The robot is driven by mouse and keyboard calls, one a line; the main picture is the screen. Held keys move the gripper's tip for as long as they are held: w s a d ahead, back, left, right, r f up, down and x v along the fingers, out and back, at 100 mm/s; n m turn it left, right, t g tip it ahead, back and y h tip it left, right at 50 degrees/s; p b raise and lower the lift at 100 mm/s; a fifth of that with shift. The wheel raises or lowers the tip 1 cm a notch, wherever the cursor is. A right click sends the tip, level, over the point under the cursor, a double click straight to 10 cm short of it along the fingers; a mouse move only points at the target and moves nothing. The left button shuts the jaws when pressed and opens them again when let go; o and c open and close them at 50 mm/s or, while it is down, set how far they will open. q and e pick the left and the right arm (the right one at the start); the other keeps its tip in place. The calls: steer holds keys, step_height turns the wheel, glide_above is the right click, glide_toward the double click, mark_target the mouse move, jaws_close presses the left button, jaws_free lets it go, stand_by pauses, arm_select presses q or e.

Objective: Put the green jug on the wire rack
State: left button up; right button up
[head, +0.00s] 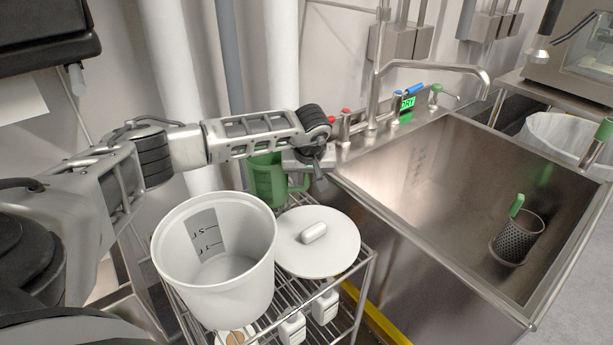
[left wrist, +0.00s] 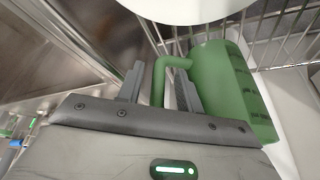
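The green jug (head: 267,182) stands upright at the back of the wire rack (head: 349,290), behind the white bucket and lid. Its base is hidden in the head view, so I cannot tell what it rests on. My left gripper (head: 312,168) is at the jug's right side, by its handle. In the left wrist view the jug (left wrist: 222,85) is close, with its handle between my two fingers (left wrist: 160,88). The fingers are apart, with a visible gap beside the handle. My right gripper is in neither view.
A white bucket (head: 215,265) and a white lid (head: 318,243) take up much of the rack top. White bottles (head: 292,328) stand lower down. A steel sink (head: 440,180) with taps lies to the right, holding a mesh basket (head: 517,243). Pipes (head: 283,60) rise behind the jug.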

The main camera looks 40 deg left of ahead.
arm_select(q)
steer(key=v, duration=1.2)
steer(key=shift+r, duration=0.2)
steer(key=shift+w, duration=0.1)
